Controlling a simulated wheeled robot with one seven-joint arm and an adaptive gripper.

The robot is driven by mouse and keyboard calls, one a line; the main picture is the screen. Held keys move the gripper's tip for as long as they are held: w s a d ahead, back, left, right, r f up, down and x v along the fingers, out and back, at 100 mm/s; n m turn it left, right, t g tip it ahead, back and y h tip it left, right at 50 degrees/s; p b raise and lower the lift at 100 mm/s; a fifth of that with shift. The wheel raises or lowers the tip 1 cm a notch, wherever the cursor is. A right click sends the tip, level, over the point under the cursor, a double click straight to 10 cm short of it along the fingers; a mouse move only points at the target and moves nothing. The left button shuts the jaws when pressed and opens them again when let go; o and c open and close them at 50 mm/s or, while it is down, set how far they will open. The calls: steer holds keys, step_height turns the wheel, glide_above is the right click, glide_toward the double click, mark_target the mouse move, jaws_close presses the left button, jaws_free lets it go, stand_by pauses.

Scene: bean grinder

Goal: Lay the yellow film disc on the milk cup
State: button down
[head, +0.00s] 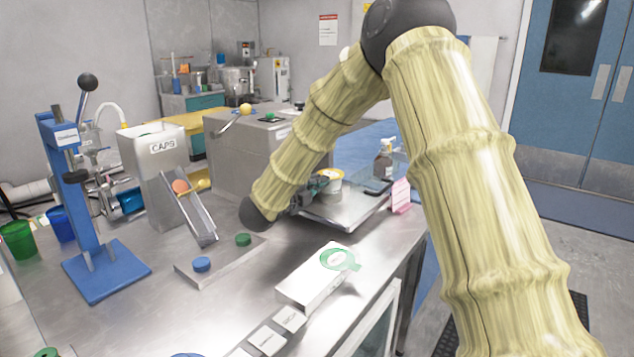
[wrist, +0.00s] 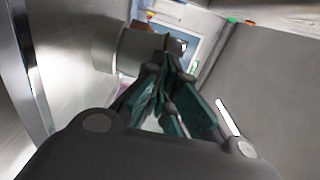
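A pale cup (head: 329,184) with a yellow-orange top (head: 328,173) stands on a grey tray (head: 345,212) at the back right of the bench. The yellow top looks like the yellow film disc, but it is too small to tell how flat it lies. My gripper (head: 311,190) is at the cup's left side, low and close to its upper part. In the wrist view the gripper's dark green fingers (wrist: 168,58) converge and look shut at the tips, in front of a grey cylinder (wrist: 115,50). Whether they pinch the disc's edge is hidden.
A green ring-shaped film (head: 340,258) lies on a white box (head: 315,280) at the front. A CAPS dispenser (head: 160,160) and a blue press (head: 85,210) stand left. A grey box (head: 255,150) stands behind my gripper. A bottle (head: 383,160) and a pink sign (head: 401,196) are near the tray.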

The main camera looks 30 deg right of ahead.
stand_by(0.9)
steer(key=c, duration=1.6)
jaws_free()
steer(key=shift+o, duration=0.6)
steer(key=o, duration=0.5)
steer(key=shift+s+a, duration=0.1)
steer(key=shift+a, duration=0.05)
steer(key=shift+b+v, duration=0.7)
steer(key=shift+v, duration=2.65)
steer(key=shift+f, duration=0.1)
